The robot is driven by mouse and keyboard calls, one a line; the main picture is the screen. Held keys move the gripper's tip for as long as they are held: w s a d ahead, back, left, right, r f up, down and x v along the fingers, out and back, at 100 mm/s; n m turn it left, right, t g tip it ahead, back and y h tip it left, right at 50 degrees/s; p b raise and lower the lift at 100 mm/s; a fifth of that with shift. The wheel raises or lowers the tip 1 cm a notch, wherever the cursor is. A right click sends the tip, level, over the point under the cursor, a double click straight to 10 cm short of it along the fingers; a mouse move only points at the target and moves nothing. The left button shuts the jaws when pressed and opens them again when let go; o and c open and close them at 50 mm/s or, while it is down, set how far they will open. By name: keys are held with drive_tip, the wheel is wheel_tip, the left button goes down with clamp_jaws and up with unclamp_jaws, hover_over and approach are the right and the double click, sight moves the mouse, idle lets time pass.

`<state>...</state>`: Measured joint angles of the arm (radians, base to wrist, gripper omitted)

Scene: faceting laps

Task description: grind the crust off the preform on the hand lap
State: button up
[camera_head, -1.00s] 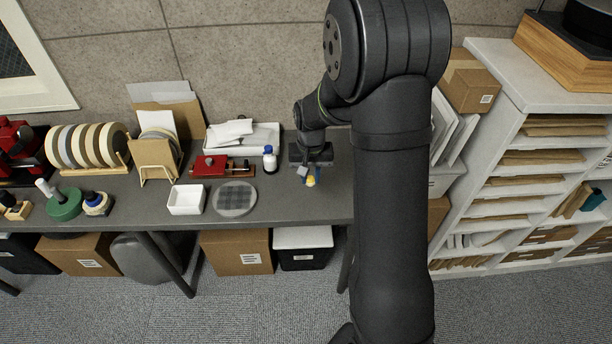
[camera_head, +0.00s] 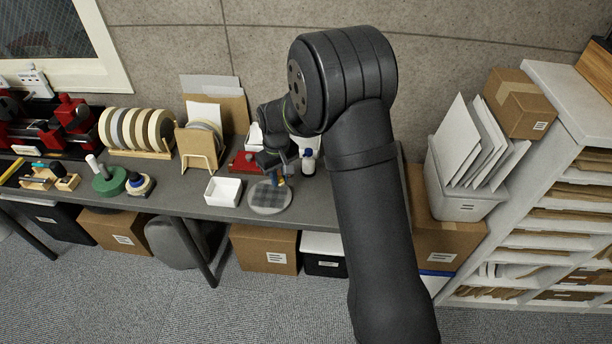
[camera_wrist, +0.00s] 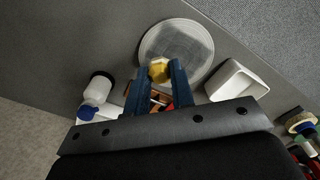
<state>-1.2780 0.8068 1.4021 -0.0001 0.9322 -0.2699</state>
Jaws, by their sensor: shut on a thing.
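The hand lap (camera_head: 270,198) is a round grey disc with a darker grid patch, flat on the dark bench. It also shows in the wrist view (camera_wrist: 190,48). My gripper (camera_head: 281,180) is over the lap's back right part in the head view. In the wrist view my gripper (camera_wrist: 160,78) has its two blue fingers shut on the preform (camera_wrist: 158,70), a small yellow faceted piece. The preform overlaps the lap's near edge in that view. I cannot tell whether it touches the lap. The preform's underside is hidden.
A small white tray (camera_head: 223,191) stands just left of the lap. A white bottle with a blue cap (camera_head: 308,162) stands behind right, and a red tool (camera_head: 243,161) lies behind. A rack of discs (camera_head: 137,130) is farther left. Bench right of the lap is partly hidden by my arm.

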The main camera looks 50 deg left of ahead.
sight(259, 191)
drive_tip(key=shift+s+a+f, duration=0.2)
drive_tip(key=shift+s+f, duration=0.05)
drive_tip(key=shift+f, duration=3.9)
drive_tip(key=shift+s+a+r, duration=0.25)
drive_tip(key=shift+s+a, duration=0.1)
drive_tip(key=shift+a, duration=0.05)
drive_tip(key=shift+c, duration=0.3)
drive_tip(key=shift+s+a+f, duration=0.3)
drive_tip(key=shift+s+a, duration=0.45)
drive_tip(key=shift+s, duration=0.1)
drive_tip(key=shift+s+a+r, duration=0.1)
drive_tip(key=shift+s+a, duration=0.35)
drive_tip(key=shift+a, duration=0.1)
drive_tip(key=shift+s+a, duration=0.8)
clamp_jaws()
drive_tip(key=shift+w+d, duration=0.65)
drive_tip(key=shift+w, duration=0.35)
drive_tip(key=shift+w+d, duration=0.7)
drive_tip(key=shift+w, duration=0.3)
drive_tip(key=shift+w+d, duration=0.65)
drive_tip(key=shift+w, duration=0.35)
drive_tip(key=shift+s+a, duration=2.6)
drive_tip(key=shift+w+d, duration=0.65)
drive_tip(key=shift+w, duration=0.35)
drive_tip(key=shift+w+d, duration=0.7)
drive_tip(key=shift+w, duration=0.35)
drive_tip(key=shift+w+d, duration=0.65)
drive_tip(key=shift+w, duration=0.35)
drive_tip(key=shift+s+a, duration=2.5)
wheel_tip(259, 191, up, 8)
